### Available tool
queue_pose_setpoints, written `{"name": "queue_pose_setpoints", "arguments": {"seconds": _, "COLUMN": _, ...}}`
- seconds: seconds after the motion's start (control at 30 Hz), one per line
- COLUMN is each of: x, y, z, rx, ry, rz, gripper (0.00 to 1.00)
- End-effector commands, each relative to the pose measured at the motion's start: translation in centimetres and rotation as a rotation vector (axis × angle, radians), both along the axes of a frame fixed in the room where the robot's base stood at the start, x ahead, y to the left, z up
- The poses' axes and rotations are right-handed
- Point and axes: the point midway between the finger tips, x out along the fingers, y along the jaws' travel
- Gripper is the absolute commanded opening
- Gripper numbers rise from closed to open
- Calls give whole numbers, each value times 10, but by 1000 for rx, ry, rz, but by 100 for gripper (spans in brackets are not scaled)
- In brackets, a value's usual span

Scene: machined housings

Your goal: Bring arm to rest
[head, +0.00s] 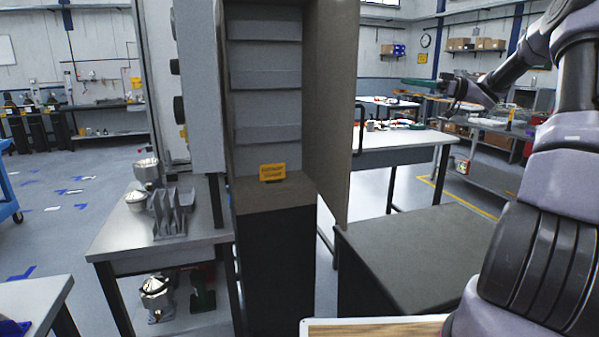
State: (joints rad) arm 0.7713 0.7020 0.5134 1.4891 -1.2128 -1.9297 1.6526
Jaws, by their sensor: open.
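My arm (560,180) rises along the right side of the head view. It bends over at the top right and reaches back down to the left. My gripper (440,90) is at its end, in the upper right, small and dark against the far tables. It is open, and I see nothing held in it. It is raised, to the right of the open cabinet and clear of it.
A tall grey cabinet (265,110) stands open ahead, its door (333,110) swung right. A yellow sign (272,172) sits inside. A dark-topped low block (420,250) is right of the cabinet.

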Motion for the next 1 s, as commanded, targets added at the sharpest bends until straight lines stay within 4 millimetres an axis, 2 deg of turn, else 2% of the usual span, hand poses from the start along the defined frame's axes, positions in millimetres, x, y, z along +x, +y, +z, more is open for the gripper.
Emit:
{"name": "queue_pose_setpoints", "arguments": {"seconds": 0.03, "x": 7, "y": 15, "z": 16, "rx": 3, "ry": -4, "rz": -54, "gripper": 45}}
{"name": "queue_pose_setpoints", "arguments": {"seconds": 0.23, "x": 42, "y": 61, "z": 85, "rx": 16, "ry": -17, "rz": -407, "gripper": 45}}
{"name": "queue_pose_setpoints", "arguments": {"seconds": 0.37, "x": 47, "y": 70, "z": 119, "rx": -3, "ry": 0, "rz": -691, "gripper": 45}}
{"name": "queue_pose_setpoints", "arguments": {"seconds": 0.47, "x": 35, "y": 65, "z": 135, "rx": -30, "ry": 38, "rz": -900, "gripper": 45}}
{"name": "queue_pose_setpoints", "arguments": {"seconds": 0.57, "x": 8, "y": 54, "z": 142, "rx": -65, "ry": 102, "rz": -1095, "gripper": 45}}
{"name": "queue_pose_setpoints", "arguments": {"seconds": 0.67, "x": -33, "y": 41, "z": 137, "rx": -102, "ry": 202, "rz": -1262, "gripper": 45}}
{"name": "queue_pose_setpoints", "arguments": {"seconds": 0.73, "x": -69, "y": 32, "z": 127, "rx": -130, "ry": 293, "rz": -1358, "gripper": 45}}
{"name": "queue_pose_setpoints", "arguments": {"seconds": 0.87, "x": -147, "y": 26, "z": 92, "rx": -182, "ry": 513, "rz": -1469, "gripper": 45}}
{"name": "queue_pose_setpoints", "arguments": {"seconds": 1.0, "x": -239, "y": 37, "z": 41, "rx": -237, "ry": 792, "rz": -1469, "gripper": 45}}
